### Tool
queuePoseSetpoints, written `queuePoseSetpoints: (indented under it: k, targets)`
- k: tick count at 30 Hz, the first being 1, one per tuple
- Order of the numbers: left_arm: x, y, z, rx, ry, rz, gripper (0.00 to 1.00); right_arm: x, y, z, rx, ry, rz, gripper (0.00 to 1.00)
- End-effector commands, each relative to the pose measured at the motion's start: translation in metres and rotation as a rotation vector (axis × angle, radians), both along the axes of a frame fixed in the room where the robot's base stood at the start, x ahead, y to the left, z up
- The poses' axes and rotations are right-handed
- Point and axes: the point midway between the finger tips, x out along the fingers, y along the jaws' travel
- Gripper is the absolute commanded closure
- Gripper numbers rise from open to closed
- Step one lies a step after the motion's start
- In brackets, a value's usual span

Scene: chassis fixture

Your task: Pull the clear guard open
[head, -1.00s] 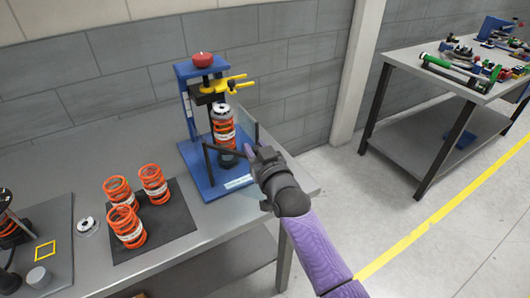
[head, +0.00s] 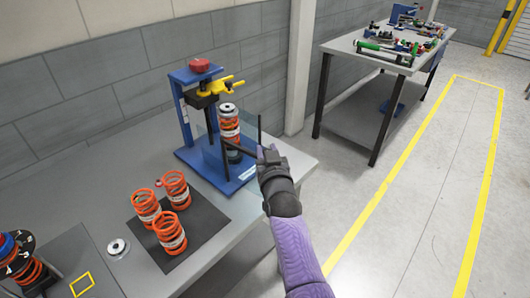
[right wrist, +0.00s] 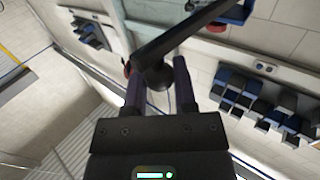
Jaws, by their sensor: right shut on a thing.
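The clear guard (head: 211,148) is a see-through panel with black bars at the front of the blue press (head: 183,110). A coil-spring unit (head: 229,128) with an orange spring and a pale top stands upright in the press behind it. My right gripper (head: 268,153) is at the guard's right side, at the end of a black bar. In the right wrist view its two purple fingers (right wrist: 160,85) are closed about the guard's black handle (right wrist: 157,72), which partly hides behind them. My left gripper is not in view.
A pale round part (head: 118,248) lies beside the mat. A second table (head: 345,45) with tools stands at the back right, with open floor before it.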

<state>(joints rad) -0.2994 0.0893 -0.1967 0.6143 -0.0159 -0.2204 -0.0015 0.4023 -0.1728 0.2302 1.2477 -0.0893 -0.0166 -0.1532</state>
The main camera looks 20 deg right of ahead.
Motion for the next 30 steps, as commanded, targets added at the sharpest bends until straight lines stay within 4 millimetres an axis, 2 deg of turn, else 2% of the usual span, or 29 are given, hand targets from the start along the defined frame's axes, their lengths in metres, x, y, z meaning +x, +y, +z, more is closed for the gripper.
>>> queuePoseSetpoints:
  k: [11,12,17,30]
  targets:
    - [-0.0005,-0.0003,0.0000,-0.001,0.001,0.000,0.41,0.0006,0.0002,0.0008,0.001,-0.002,-0.001,1.00]
    - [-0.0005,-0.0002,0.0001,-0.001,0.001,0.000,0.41,0.0006,0.0002,0.0008,0.001,-0.002,-0.001,0.64]
    - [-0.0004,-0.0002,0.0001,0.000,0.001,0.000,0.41,0.0005,0.0000,0.0007,0.001,-0.002,-0.001,0.32]
    - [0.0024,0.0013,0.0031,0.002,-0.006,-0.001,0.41,-0.0006,-0.0017,0.0008,0.000,0.000,-0.001,0.32]
